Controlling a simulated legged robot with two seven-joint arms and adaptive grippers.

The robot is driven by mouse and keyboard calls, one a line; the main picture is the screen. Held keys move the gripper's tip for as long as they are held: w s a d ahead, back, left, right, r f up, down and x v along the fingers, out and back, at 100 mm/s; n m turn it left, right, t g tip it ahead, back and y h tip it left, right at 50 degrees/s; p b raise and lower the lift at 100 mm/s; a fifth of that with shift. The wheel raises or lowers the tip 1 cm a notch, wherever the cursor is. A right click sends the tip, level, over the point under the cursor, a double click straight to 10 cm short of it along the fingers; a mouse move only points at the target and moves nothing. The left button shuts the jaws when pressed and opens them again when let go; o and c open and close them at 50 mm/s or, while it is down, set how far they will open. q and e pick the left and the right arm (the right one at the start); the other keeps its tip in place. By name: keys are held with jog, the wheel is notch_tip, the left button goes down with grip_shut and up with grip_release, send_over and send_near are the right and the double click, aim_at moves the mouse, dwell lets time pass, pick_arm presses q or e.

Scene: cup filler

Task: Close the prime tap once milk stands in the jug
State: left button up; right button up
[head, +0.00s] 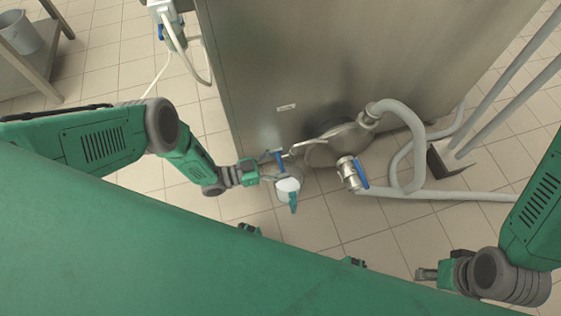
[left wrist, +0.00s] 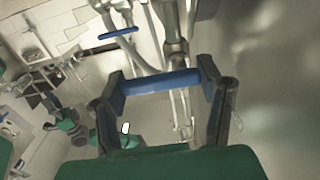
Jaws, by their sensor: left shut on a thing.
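The blue tap handle (head: 279,160) sits on a thin pipe at the pump, low on the steel tank. My left gripper (head: 268,168) is at this handle. In the left wrist view the blue handle (left wrist: 165,83) lies across between the two fingertips of my left gripper (left wrist: 158,78), which is shut on it. The jug (head: 288,186) is just below the tap, with a teal handle toward me. Its round top looks white; I cannot tell the milk level. My right gripper (head: 428,273) is empty at lower right, away from the tap; its jaw opening is unclear.
The pump (head: 340,140) and a valve with another blue handle (head: 361,172) stand right of the jug. Grey hoses (head: 430,195) run right across the tiles. The steel tank (head: 300,60) stands behind. A bucket (head: 20,33) is at far upper left.

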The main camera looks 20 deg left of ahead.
pick_arm(q)
jog(key=o, duration=1.2)
jog(key=shift+c, duration=0.2)
jog(key=shift+a, duration=0.15)
jog(key=v, duration=1.1)
jog(key=shift+s+a, duration=0.25)
jog(key=shift+a, duration=0.05)
jog(key=shift+f, duration=0.15)
